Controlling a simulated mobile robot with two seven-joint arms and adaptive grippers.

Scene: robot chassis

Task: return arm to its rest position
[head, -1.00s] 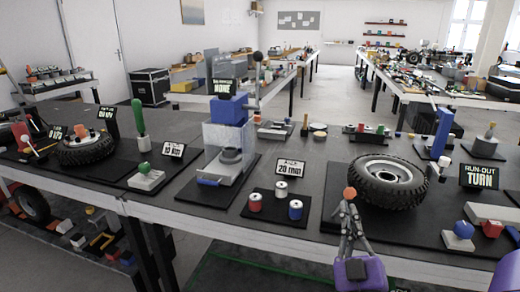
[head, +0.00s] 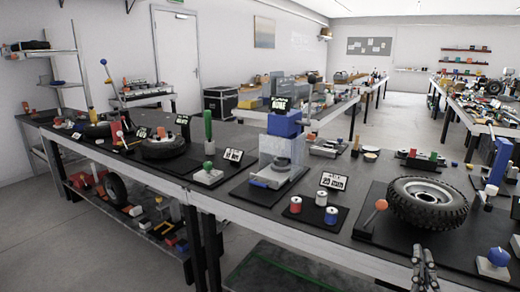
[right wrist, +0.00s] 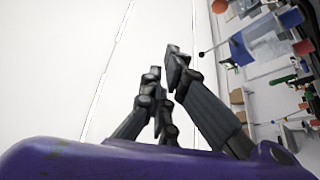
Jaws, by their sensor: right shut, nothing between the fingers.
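My right gripper (head: 424,258) shows at the lower right of the head view, in front of the bench's front edge, with its dark grey fingers pointing up. It is shut and holds nothing. In the right wrist view its fingers (right wrist: 164,64) rise above the purple gripper body, against a pale wall, with no object between them. An orange ball-topped lever (head: 381,204) stands on the bench near it, and the gripper looks apart from it. My left gripper is not in view.
The dark bench (head: 218,198) runs across the view. A tyre (head: 428,204) lies on a mat above the gripper in the picture. A blue knob (head: 498,257) is to its right. Open floor lies in front of the bench.

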